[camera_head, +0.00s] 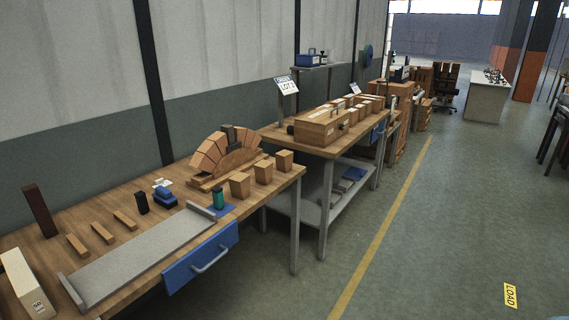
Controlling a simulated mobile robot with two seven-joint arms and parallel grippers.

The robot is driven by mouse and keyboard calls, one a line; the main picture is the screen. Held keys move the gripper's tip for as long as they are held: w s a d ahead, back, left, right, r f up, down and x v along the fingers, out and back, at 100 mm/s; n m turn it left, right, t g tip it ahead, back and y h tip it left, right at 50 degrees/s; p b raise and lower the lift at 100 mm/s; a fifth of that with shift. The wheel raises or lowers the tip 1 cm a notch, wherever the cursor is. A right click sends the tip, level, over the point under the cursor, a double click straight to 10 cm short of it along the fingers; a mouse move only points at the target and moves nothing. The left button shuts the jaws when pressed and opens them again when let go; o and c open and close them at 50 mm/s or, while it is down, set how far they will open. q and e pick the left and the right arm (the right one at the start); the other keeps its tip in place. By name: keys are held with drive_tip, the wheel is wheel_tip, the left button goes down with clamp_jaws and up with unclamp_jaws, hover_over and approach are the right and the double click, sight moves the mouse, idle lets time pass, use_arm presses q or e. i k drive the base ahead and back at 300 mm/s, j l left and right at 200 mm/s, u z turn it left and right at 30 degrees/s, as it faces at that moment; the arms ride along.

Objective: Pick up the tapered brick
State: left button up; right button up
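Three tapered bricks stand apart in a row near the right end of the near wooden workbench (165,183). They are the near brick (240,185), the middle brick (263,171) and the far brick (284,160). Each is light brown and looks wider at the top than at the base. Behind them an arch of similar wedge bricks (208,155) rests on a curved wooden form (238,163), with a dark grey piece at its top. Neither of my grippers shows in the head view.
A long grey tray (140,258) lies along the bench's front. Around it are a green-and-black bottle (218,199), a blue-and-black item (165,198), small wooden strips (102,233) and a dark upright block (40,211). A second bench (290,135) holds wooden boxes.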

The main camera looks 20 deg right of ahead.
sight(283, 158)
drive_tip(key=i+l+u, duration=0.1)
drive_tip(key=l, duration=0.35)
drive_tip(key=i+l+u, duration=0.15)
drive_tip(key=i+l, duration=0.15)
drive_tip(key=l, duration=0.15)
drive_tip(key=i+l+u, duration=0.1)
drive_tip(key=l, duration=0.35)
drive_tip(key=i+l+u, duration=0.15)
drive_tip(key=l, duration=0.35)
drive_tip(key=i+l+u, duration=0.1)
drive_tip(key=l, duration=0.4)
drive_tip(key=i+l+u, duration=0.15)
drive_tip(key=l, duration=0.35)
drive_tip(key=i+l+u, duration=0.1)
drive_tip(key=l, duration=0.4)
